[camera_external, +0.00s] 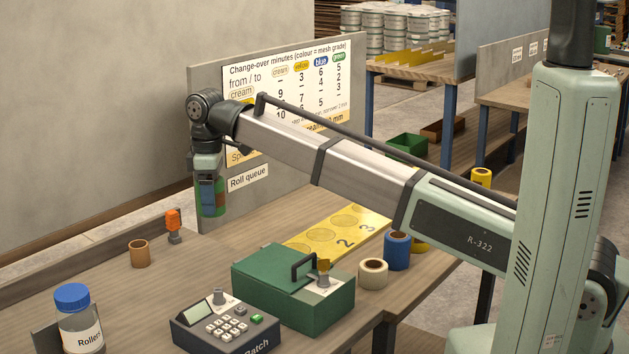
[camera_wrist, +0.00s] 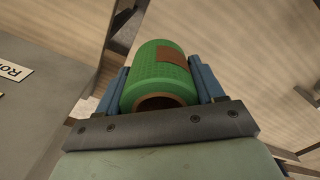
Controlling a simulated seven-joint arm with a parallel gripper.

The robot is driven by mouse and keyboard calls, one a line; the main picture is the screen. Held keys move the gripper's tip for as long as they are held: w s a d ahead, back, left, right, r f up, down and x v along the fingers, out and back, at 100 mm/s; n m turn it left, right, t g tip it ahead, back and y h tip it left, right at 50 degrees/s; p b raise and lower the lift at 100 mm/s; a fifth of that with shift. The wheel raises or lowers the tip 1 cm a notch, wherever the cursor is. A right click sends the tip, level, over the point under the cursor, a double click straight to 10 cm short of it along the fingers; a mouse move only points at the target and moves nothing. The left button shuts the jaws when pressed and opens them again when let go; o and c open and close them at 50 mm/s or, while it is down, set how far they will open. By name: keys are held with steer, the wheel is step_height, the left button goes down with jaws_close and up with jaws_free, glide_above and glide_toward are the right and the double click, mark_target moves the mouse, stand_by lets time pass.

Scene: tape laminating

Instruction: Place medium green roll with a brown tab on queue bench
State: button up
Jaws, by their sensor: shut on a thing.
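My gripper (camera_external: 211,197) hangs at the left, in front of the grey board and above the wooden bench. Its blue fingers are shut on a green roll (camera_wrist: 160,75), which also shows partly in the external view (camera_external: 221,203). In the wrist view the roll lies between both fingers, with a brown tab (camera_wrist: 178,56) on its mesh side and its brown core end facing the camera. A yellow queue strip (camera_external: 318,236) with round marks and the numbers 2 and 3 lies on the bench to the right of the gripper. A "Roll queue" sign (camera_external: 248,177) is on the board.
A cream roll (camera_external: 373,274), a blue roll (camera_external: 397,252) and a mostly hidden yellow roll stand right of the strip. A green machine (camera_external: 292,290), keypad box (camera_external: 225,321), jar (camera_external: 79,322), brown cup (camera_external: 140,253) and orange device (camera_external: 173,225) stand on the bench.

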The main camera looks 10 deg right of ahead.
steer(key=w+d+m, duration=0.2)
steer(key=w+d, duration=0.6)
steer(key=d, duration=0.3)
steer(key=w+d+f+m, duration=0.1)
steer(key=w+d+m, duration=0.1)
steer(key=w+d, duration=0.7)
steer(key=w+d+m, duration=0.2)
steer(key=w+d, duration=0.4)
steer(key=d, duration=0.7)
steer(key=d+f+m, duration=0.3)
steer(key=d+m, duration=0.1)
steer(key=d, duration=2.6)
steer(key=shift+s+d+f, duration=0.1)
steer(key=shift+s+f, duration=0.55)
steer(key=shift+f, duration=1.15)
steer(key=shift+s+f, duration=0.6)
steer(key=shift+f, duration=1.15)
steer(key=shift+s+d+f, duration=0.1)
steer(key=shift+s+f, duration=0.55)
steer(key=shift+f, duration=1.15)
steer(key=shift+f, duration=0.1)
steer(key=o, duration=1.1)
